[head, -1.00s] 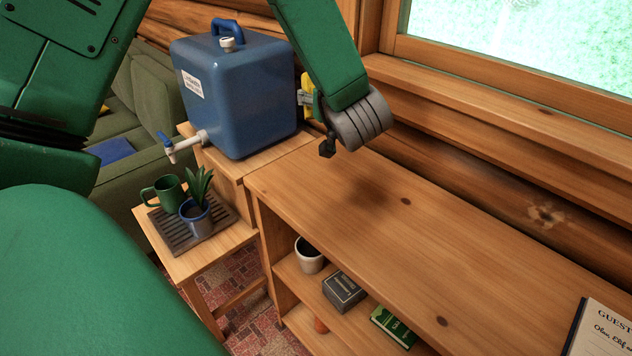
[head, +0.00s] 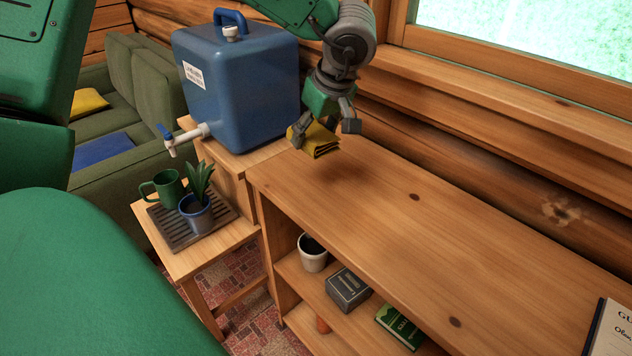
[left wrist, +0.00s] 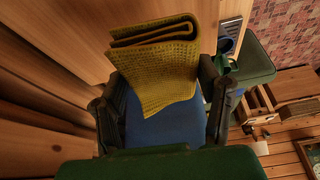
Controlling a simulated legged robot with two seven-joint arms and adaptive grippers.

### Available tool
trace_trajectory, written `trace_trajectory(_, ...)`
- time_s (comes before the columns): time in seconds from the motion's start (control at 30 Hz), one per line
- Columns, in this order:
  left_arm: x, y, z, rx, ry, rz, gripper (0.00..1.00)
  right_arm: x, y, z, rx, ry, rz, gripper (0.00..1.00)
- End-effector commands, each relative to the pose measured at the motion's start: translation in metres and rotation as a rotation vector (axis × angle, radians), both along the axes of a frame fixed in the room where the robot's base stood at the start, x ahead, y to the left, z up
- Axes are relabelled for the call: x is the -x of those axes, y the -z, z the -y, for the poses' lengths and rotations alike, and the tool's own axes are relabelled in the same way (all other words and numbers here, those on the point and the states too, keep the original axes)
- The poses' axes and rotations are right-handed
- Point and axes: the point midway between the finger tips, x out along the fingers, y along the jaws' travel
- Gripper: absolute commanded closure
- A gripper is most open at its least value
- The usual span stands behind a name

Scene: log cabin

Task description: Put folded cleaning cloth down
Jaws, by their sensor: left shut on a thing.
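The folded yellow cleaning cloth (head: 321,141) is in my left gripper (head: 325,132), above the far left part of the wooden shelf top (head: 390,200). A shadow lies on the wood below it, and the cloth looks a little clear of the surface. In the left wrist view the cloth (left wrist: 155,65) shows its folded layers between the two dark fingers of the left gripper (left wrist: 160,105). My right gripper is not in view.
A blue water container (head: 240,85) with a tap stands just left of the cloth. A low stool (head: 185,262) holds a tray (head: 165,228) with a green mug (head: 163,188) and a potted plant (head: 197,208). A guest book (head: 610,330) lies at the right. The middle shelf top is clear.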

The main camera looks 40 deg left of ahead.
Motion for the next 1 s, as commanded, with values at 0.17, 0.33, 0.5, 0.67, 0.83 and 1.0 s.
trace_trajectory(0.17, 0.000, 0.013, 0.004, -0.007, 0.002, -0.003, 0.64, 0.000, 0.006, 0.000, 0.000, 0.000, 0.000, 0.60)
trace_trajectory(0.33, 0.001, 0.048, 0.004, -0.008, 0.002, -0.005, 0.64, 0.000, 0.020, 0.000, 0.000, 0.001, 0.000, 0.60)
trace_trajectory(0.5, 0.000, 0.077, 0.001, -0.005, 0.002, -0.004, 0.64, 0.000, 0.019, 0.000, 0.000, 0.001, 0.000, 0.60)
trace_trajectory(0.67, 0.001, 0.093, 0.000, -0.001, 0.002, -0.002, 0.64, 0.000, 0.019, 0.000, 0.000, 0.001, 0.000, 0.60)
trace_trajectory(0.83, 0.001, 0.097, 0.001, -0.002, 0.001, -0.001, 0.64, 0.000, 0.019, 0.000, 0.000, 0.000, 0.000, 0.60)
trace_trajectory(1.0, 0.001, 0.096, 0.002, -0.005, 0.002, -0.003, 0.27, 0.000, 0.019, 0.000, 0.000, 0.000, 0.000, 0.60)
